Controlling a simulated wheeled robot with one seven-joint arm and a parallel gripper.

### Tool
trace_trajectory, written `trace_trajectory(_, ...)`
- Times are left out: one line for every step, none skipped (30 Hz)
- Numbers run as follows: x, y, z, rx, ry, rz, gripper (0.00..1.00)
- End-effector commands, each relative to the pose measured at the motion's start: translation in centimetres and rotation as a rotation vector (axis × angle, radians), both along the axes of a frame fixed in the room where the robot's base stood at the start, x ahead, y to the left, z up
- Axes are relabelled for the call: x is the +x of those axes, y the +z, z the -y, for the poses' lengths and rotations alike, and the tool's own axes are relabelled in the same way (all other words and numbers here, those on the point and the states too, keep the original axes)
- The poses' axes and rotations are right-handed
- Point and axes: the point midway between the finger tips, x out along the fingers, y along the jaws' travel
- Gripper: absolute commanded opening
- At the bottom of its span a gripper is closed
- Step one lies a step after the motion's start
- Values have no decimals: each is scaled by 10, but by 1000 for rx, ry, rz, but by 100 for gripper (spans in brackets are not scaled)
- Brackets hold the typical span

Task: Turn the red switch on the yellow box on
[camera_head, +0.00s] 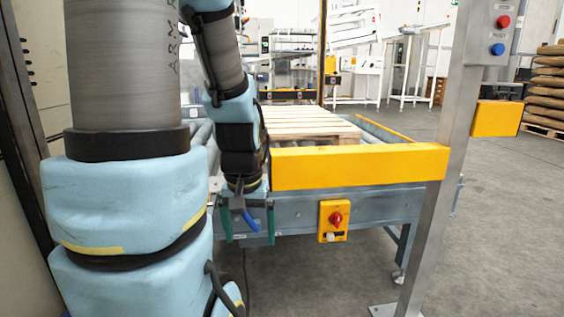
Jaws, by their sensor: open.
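The yellow box (325,232) is mounted on the side of the grey-blue conveyor frame, below the yellow rail. The red switch (336,219) is a rotary knob on its front, and a small pale part sits below it. The exact angle of the knob is too small to tell. My gripper (248,238) hangs with its fingers down, left of the yellow box and at about its height in the picture. Its green fingers are spread and hold nothing. It is apart from the switch, and nothing hides the box.
A yellow guard rail (360,166) runs above the box. A metal post (428,215) with red and blue buttons stands to the right. A wooden pallet (308,125) lies on the rollers behind. The floor in front of the box is clear.

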Motion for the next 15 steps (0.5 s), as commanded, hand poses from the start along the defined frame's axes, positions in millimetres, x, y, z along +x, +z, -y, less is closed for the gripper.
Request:
trace_trajectory(0, 34, 0, 0, 0, 0, 98)
trace_trajectory(0, 43, 0, 0, 0, 0, 98)
trace_trajectory(0, 55, 0, 0, 0, 0, 98)
trace_trajectory(0, 64, 0, 0, 1, 0, 98)
trace_trajectory(0, 73, 0, 0, 1, 0, 98)
trace_trajectory(0, 86, 0, 0, 1, 0, 98)
trace_trajectory(0, 95, 0, 0, 1, 0, 98)
trace_trajectory(0, 104, 0, 0, 1, 0, 98)
trace_trajectory(0, 116, 0, 0, 1, 0, 98)
trace_trajectory(0, 125, 0, 0, 1, 0, 98)
trace_trajectory(0, 135, 0, 0, 1, 1, 98)
trace_trajectory(0, 147, 0, 0, 1, 1, 98)
trace_trajectory(0, 156, 0, 0, 1, 1, 98)
trace_trajectory(0, 165, 0, 0, 1, 1, 98)
trace_trajectory(0, 178, 0, 0, 1, 1, 98)
